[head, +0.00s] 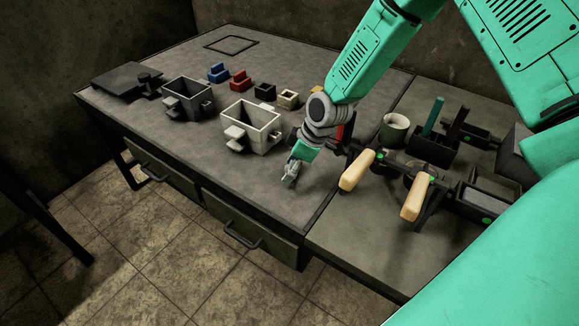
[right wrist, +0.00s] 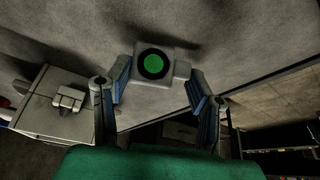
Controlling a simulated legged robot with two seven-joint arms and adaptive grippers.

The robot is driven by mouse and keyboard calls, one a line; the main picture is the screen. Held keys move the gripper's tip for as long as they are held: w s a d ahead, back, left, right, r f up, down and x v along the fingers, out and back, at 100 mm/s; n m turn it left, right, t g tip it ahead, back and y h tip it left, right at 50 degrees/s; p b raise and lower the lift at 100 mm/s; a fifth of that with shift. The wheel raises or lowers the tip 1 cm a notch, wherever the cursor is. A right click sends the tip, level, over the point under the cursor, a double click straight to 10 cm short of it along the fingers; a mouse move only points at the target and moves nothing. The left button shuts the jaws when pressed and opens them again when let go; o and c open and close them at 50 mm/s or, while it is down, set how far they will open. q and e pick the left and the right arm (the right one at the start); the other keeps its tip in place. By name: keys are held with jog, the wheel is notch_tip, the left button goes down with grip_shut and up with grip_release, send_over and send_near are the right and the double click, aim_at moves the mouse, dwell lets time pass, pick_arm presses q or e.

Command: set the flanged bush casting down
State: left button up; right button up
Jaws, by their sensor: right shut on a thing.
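My right gripper (head: 290,175) is over the front part of the dark grey table, right of the pale open box, with its fingers pointing down. In the right wrist view its two blue-padded fingers (right wrist: 162,92) are shut on a small grey block-like part with a round green face, which I take as the flanged bush casting (right wrist: 153,66). A short stub shows on the part's right side. In the head view the casting is too small to tell from the fingers. Whether it touches the table top (head: 250,182) is not clear. My left gripper is not in view.
A pale open box (head: 252,127) and a grey open box (head: 188,99) stand left of the gripper. Small blue (head: 219,72), red (head: 240,79), black and cream blocks stand behind. Right are two wooden handles (head: 357,171) on a black fixture and a cup (head: 394,129). The front table strip is bare.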

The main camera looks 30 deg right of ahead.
jog(key=o, duration=1.3)
jog(key=shift+d+f, duration=0.15)
jog(key=shift+d, duration=0.1)
jog(key=shift+c, duration=0.2)
jog(key=shift+o, duration=0.3)
jog(key=shift+d+f, duration=0.2)
jog(key=shift+d, duration=0.5)
jog(key=shift+a+r, duration=0.4)
jog(key=shift+a, duration=0.3)
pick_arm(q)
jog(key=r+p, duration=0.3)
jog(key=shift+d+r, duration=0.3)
pick_arm(e)
jog(key=v, duration=1.2)
jog(key=shift+d, duration=0.2)
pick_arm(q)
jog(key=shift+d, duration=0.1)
pick_arm(e)
jog(key=shift+d, duration=0.1)
